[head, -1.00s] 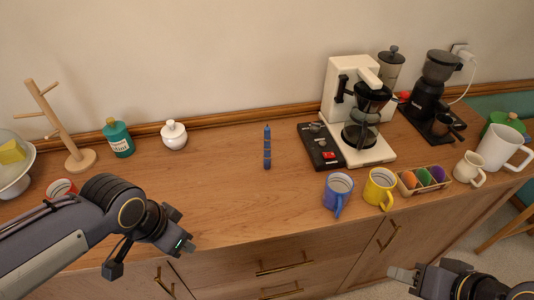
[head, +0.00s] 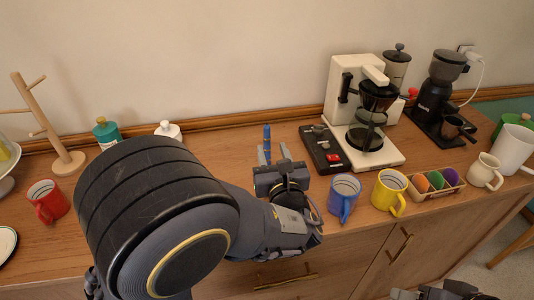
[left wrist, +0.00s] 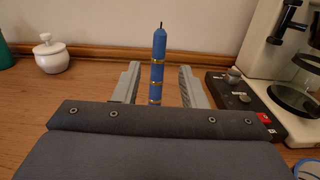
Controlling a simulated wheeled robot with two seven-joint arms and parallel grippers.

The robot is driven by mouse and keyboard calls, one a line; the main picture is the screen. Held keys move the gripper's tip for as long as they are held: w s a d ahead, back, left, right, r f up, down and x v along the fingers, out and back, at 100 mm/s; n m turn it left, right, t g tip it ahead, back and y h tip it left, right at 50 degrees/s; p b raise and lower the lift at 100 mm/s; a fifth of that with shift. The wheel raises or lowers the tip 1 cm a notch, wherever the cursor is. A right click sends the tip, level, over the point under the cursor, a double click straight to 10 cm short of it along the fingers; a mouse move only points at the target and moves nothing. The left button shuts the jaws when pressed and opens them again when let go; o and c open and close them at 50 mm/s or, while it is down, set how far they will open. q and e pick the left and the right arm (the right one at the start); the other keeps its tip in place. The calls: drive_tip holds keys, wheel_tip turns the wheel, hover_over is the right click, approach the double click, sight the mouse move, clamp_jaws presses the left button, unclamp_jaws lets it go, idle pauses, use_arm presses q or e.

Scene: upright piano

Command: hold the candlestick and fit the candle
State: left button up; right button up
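A slim blue candle with gold bands (head: 267,138) stands upright on the wooden counter. In the left wrist view the candle (left wrist: 158,50) rises between the two grey fingers of my left gripper (left wrist: 160,88). There is a visible gap on each side, so the gripper is open. In the head view my left gripper (head: 268,158) reaches the candle from the front, and its hand hides the candle's lower part. I see no separate candlestick in either view. My right gripper (head: 400,294) is at the bottom edge, partly cut off, away from the counter things; its opening is unclear.
A black control box (head: 321,150) and a white coffee maker (head: 376,155) stand close right of the candle. Blue (head: 344,197) and yellow (head: 389,193) mugs stand near the front edge. A white lidded jar (left wrist: 50,55) is to the left. A red mug (head: 47,201) is farther left.

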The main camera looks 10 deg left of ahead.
sight(267, 140)
use_arm(q)
drive_tip(key=x, duration=0.6)
drive_tip(key=shift+w+a+f, duration=0.15)
drive_tip(key=shift+w+f, duration=0.05)
drive_tip(key=shift+w, duration=0.05)
clamp_jaws()
